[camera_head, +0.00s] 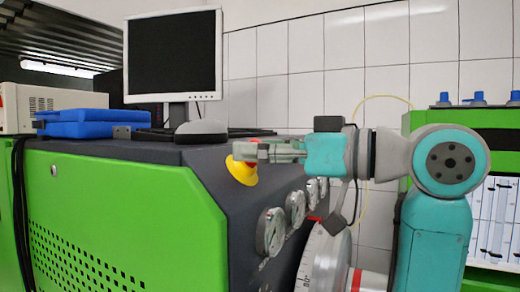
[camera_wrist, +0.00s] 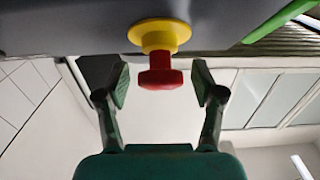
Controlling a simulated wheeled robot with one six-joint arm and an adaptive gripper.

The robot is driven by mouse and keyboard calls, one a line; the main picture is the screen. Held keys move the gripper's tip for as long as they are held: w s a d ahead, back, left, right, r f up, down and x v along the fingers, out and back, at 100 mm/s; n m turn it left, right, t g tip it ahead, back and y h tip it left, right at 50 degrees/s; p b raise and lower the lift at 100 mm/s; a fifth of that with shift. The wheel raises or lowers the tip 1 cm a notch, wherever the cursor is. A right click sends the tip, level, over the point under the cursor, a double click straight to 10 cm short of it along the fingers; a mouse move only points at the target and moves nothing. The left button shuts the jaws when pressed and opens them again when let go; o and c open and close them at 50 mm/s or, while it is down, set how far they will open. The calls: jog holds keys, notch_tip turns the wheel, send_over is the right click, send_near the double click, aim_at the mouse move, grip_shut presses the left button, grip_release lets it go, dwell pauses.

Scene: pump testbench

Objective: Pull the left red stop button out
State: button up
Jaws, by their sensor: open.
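A red stop button (camera_wrist: 160,76) sits on a round yellow collar (camera_wrist: 160,38) on the dark panel of the green bench. The wrist view shows it between the two fingers of my gripper (camera_wrist: 161,82), with a gap on each side. My gripper is open and the fingers look apart from the button. In the head view, my gripper (camera_head: 268,151) reaches in from the right and overlaps the button. The yellow collar also shows there (camera_head: 240,171), while much of the red is hidden behind the fingers. I see only one stop button.
Several round gauges (camera_head: 271,231) line the dark panel below the button. A large white dial (camera_head: 322,262) is at the lower middle. Another green unit (camera_head: 460,120) is at right.

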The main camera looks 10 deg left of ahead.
jog(key=shift+a, duration=0.1)
grip_shut()
jog(key=shift+s+d+r, duration=0.2)
jog(key=shift+d+r, duration=0.35)
jog(key=shift+r, duration=0.1)
grip_release()
jog(key=shift+d, duration=0.1)
jog(key=v, duration=1.1)
jog(key=shift+s+d, duration=0.15)
jog(key=shift+d, duration=0.25)
